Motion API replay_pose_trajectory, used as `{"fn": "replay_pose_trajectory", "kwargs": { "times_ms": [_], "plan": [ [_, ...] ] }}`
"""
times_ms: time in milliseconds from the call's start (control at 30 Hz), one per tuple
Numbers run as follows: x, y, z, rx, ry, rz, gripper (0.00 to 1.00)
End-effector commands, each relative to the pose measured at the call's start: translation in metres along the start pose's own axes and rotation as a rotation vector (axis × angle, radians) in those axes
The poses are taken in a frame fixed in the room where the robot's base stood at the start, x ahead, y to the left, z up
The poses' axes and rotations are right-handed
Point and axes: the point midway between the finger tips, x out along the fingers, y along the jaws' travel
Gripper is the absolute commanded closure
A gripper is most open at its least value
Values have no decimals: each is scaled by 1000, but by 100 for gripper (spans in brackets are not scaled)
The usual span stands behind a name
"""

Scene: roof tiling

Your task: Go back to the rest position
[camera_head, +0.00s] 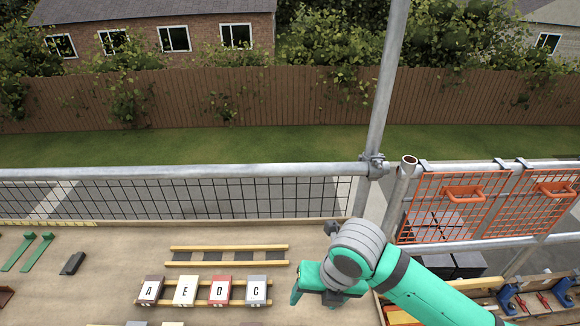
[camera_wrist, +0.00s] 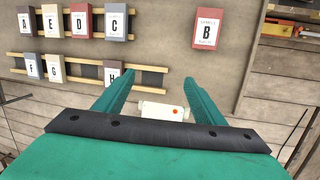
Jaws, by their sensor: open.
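My gripper (camera_head: 298,296) is at the lower middle of the head view, right of the lettered sample tiles. In the wrist view its two green fingers (camera_wrist: 154,75) stand apart with nothing held between them. Tiles A (camera_head: 150,291), E (camera_head: 186,290), D (camera_head: 220,291) and C (camera_head: 256,290) sit in a row on wooden battens. The wrist view also shows tile F (camera_wrist: 33,66), tile G (camera_wrist: 54,68), a partly covered tile H (camera_wrist: 112,74) and, apart on the right, tile B (camera_wrist: 207,29). A white device with a red dot (camera_wrist: 165,111) shows beyond the fingers.
An empty pair of battens (camera_head: 228,248) lies behind the row. Green brackets (camera_head: 37,252) and a dark block (camera_head: 73,263) lie at the left. A mesh guardrail (camera_head: 200,172) and a scaffold pole (camera_head: 385,90) stand behind; orange mesh (camera_head: 450,210) is at right.

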Motion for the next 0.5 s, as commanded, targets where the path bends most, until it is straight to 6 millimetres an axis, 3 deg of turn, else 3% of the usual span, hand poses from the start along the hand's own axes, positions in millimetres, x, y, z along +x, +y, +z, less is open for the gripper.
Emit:
{"fn": "replay_pose_trajectory", "kwargs": {
  "times_ms": [267,500],
  "plan": [
    [0,87,35,101,-130,257,36],
    [-26,181,70,295,-236,615,36]
  ]
}}
